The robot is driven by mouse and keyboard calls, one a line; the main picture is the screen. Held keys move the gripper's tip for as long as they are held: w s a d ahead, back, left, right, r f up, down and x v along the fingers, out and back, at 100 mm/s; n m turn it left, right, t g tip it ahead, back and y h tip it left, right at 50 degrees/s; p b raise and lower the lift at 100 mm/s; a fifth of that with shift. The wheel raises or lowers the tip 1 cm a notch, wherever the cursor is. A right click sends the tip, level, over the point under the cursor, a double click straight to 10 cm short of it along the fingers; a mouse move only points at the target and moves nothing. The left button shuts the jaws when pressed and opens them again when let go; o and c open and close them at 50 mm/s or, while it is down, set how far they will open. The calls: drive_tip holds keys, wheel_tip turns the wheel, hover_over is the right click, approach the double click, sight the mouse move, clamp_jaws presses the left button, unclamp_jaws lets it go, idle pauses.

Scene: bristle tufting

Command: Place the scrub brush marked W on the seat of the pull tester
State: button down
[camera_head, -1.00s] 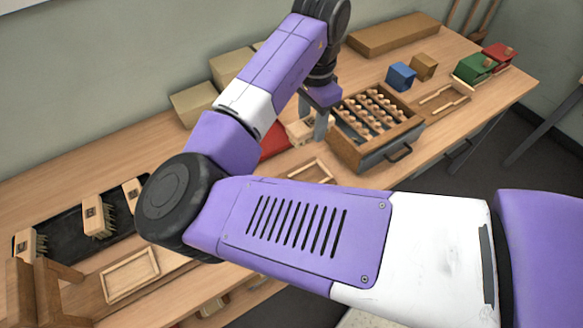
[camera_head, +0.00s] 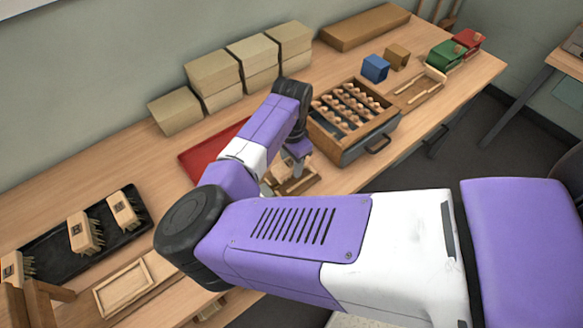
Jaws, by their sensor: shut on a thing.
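My gripper (camera_head: 293,170) is low over the bench, in front of the red tray, mostly behind my arm. It is shut on a pale wooden scrub brush (camera_head: 270,188), of which only a small part shows; no letter is readable on it. The brush is at a small light wooden frame (camera_head: 312,181), which looks like the seat of the pull tester. I cannot tell whether the brush rests on it or hangs just above.
A black tray (camera_head: 50,262) at left holds more scrub brushes (camera_head: 82,232). A wooden frame (camera_head: 125,288) lies in front. The red tray (camera_head: 200,160) and tan boxes (camera_head: 212,70) are behind my gripper. A drawer box of knobs (camera_head: 350,150) stands close on its right.

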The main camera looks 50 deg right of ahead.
sight(291, 170)
drive_tip(key=shift+f, duration=1.6)
drive_tip(key=shift+f, duration=0.1)
drive_tip(key=c, duration=0.8)
unclamp_jaws()
